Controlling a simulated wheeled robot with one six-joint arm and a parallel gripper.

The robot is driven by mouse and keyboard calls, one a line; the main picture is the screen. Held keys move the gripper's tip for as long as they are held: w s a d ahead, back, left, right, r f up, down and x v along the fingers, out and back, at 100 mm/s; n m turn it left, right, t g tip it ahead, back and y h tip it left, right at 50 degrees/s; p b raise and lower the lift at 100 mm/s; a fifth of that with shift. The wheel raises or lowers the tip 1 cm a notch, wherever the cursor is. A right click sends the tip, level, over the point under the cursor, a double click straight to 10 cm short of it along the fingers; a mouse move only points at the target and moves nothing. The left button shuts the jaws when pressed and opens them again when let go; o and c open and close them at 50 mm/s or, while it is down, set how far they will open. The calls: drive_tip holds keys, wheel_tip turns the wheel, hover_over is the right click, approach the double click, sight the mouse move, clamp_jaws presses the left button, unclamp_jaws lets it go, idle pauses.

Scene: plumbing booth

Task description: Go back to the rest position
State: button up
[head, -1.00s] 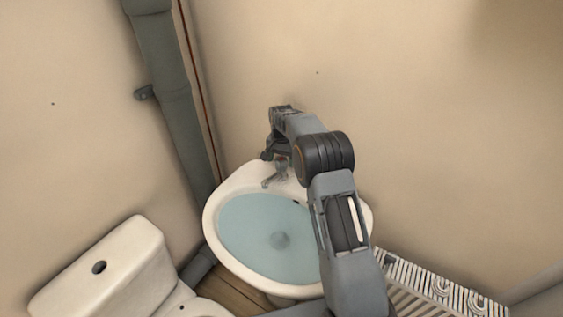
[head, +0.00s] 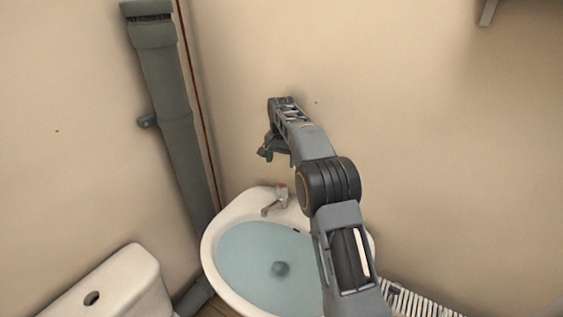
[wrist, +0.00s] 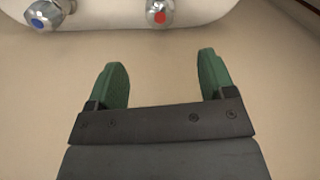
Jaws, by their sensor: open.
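My gripper (head: 279,156) is above the back rim of the sink in the head view, apart from the faucet (head: 279,196) below it. In the wrist view my gripper (wrist: 165,82) shows two green fingers spread apart with nothing between them. Past the fingers are a tap knob with a blue mark (wrist: 44,14) and a tap knob with a red mark (wrist: 159,12), both at the top of the picture and clear of the fingers. The white sink (head: 213,248) holds bluish water with a dark round spot in it.
A grey pipe (head: 172,105) runs down the wall at the left. A white toilet tank (head: 125,285) stands at the lower left, and a striped radiator (head: 425,303) at the lower right. A grey bracket (head: 488,12) shows at the upper right. The wall area right of my arm is clear.

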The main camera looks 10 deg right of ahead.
wheel_tip(320, 180, down, 3)
drive_tip(key=shift+s+f+n, duration=0.1)
drive_tip(key=shift+s+n, duration=0.05)
drive_tip(key=shift+n, duration=0.75)
drive_tip(key=s+r+n+t, duration=0.2)
drive_tip(key=s, duration=1.4)
drive_tip(key=s+r+n+t, duration=0.1)
drive_tip(key=s+r+n, duration=0.1)
drive_tip(key=s, duration=1.5)
drive_tip(key=shift+s+n+t, duration=0.15)
drive_tip(key=shift+n+t, duration=0.25)
drive_tip(key=shift+n, duration=0.2)
